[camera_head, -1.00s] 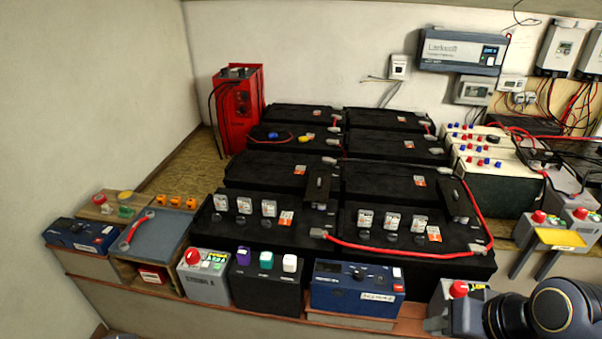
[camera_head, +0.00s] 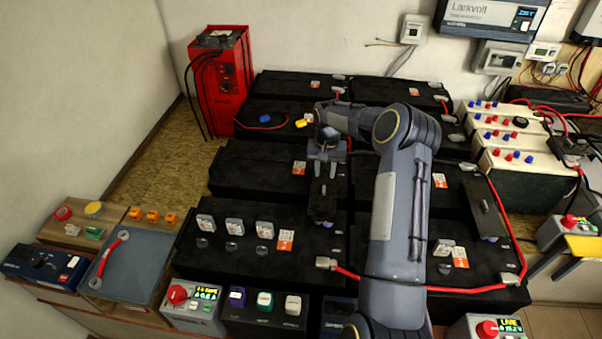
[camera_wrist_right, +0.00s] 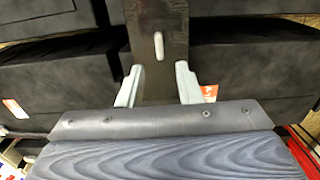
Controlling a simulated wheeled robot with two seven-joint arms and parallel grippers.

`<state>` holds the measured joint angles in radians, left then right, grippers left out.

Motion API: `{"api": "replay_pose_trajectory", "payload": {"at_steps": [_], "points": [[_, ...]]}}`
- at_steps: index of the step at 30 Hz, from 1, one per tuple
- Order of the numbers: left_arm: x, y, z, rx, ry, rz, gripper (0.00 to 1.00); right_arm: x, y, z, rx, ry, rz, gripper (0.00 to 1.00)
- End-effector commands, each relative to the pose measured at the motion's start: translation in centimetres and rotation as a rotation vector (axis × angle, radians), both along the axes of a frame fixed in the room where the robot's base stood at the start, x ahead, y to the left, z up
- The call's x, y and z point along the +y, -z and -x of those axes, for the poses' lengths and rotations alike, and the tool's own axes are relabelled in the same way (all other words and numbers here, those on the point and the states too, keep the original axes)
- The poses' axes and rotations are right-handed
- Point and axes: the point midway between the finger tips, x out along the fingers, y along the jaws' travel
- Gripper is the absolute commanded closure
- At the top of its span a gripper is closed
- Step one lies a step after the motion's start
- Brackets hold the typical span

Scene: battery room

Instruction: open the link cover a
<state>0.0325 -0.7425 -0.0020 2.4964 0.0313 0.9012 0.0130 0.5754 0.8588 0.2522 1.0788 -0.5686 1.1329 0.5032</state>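A black link cover (camera_head: 323,201) lies across the gap between the two front-left batteries in the head view; no letter is readable on it. In the right wrist view the dark cover (camera_wrist_right: 158,75) runs away from me, with a small pale slot on it. My right gripper (camera_head: 327,171) is over its far end, pointing down, with its fingers apart. In the right wrist view the gripper (camera_wrist_right: 158,88) has one finger on each side of the cover; I cannot tell whether they touch it. My left gripper is not in view.
A second black cover (camera_head: 484,209) lies on the batteries to the right. A red cable (camera_head: 440,289) runs along the front batteries. My right arm crosses above the front-right battery and hides part of it. A red charger (camera_head: 221,83) stands at the back left.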

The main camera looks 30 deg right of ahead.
Motion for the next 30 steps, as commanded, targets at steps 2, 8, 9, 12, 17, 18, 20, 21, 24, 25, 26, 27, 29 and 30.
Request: {"api": "replay_pose_trajectory", "payload": {"at_steps": [2,8,9,12,17,18,20,21,24,25,26,27,29,30], "points": [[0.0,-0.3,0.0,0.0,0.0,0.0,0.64,0.0,0.8,0.0,0.002,0.003,-0.002,0.68],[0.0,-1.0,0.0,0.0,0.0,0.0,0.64,0.1,3.9,0.1,0.003,0.0,-0.004,0.68],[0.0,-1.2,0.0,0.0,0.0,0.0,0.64,0.1,4.5,0.0,0.002,-0.001,-0.003,0.68],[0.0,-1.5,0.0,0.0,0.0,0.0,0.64,0.1,5.9,0.0,0.001,0.001,-0.003,0.68],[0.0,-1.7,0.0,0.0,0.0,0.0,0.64,0.1,7.3,0.0,0.0,0.0,-0.001,0.68],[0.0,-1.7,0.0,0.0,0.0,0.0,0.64,0.1,7.4,0.0,-0.001,-0.001,-0.002,0.68],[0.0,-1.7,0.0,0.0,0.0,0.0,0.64,0.1,7.6,0.0,-0.001,-0.001,-0.002,0.68],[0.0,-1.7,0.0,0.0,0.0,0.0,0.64,0.1,7.6,0.0,-0.001,-0.001,-0.002,0.68],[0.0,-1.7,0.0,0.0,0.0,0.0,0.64,0.1,7.6,0.0,-0.001,-0.001,-0.002,0.68],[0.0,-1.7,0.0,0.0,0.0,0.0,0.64,0.1,7.6,0.0,-0.001,-0.001,-0.002,0.68],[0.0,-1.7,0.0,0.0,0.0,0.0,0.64,0.1,7.6,0.0,-0.001,-0.001,-0.002,0.68],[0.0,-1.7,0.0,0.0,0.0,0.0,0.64,0.1,7.6,0.0,-0.001,-0.001,-0.002,0.73],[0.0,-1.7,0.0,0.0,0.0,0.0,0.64,0.1,7.6,0.0,-0.001,-0.001,-0.002,0.81],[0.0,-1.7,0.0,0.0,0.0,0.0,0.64,0.1,7.6,0.0,-0.001,-0.001,-0.001,0.86]]}}
